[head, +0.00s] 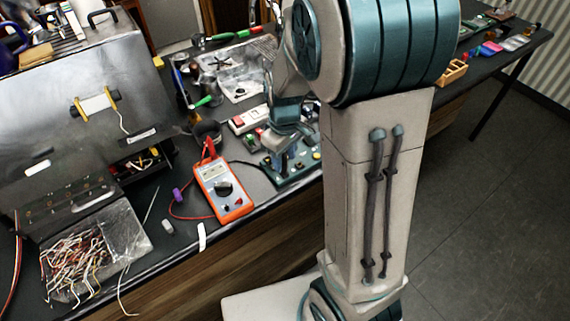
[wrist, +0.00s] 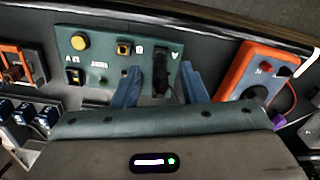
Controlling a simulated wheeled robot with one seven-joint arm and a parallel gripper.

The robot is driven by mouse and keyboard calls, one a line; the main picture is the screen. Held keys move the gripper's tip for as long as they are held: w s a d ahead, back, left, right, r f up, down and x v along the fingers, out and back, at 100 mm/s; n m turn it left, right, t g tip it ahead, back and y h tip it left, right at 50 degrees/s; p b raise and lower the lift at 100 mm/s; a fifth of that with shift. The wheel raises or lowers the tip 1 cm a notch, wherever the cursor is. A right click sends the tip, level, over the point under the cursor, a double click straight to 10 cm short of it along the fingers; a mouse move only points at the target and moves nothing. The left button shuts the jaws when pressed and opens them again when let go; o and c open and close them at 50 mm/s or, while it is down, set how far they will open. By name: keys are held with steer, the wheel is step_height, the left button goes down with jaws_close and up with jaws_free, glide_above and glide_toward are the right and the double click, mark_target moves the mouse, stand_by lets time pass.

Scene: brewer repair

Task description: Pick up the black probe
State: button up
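In the wrist view, a dark upright or slot-like black piece (wrist: 160,80) shows on the green board (wrist: 100,55) beside the letter A. It is likely the black probe, but its full shape is hidden. My gripper (wrist: 160,70) is open, with one blue finger on each side of this piece and visible gaps to it. In the head view my gripper (head: 284,152) is low over the green board (head: 292,176). A black lead (head: 245,164) runs from near the orange multimeter (head: 225,188) toward the board. The multimeter also shows at right in the wrist view (wrist: 250,75).
Left of the board in the wrist view are an orange part (wrist: 14,66) and blue-black blocks (wrist: 25,112). In the head view, a metal brewer (head: 70,100) and a tray of wires (head: 90,250) stand left. A purple piece (head: 178,194) lies by the multimeter.

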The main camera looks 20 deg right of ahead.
jaws_close()
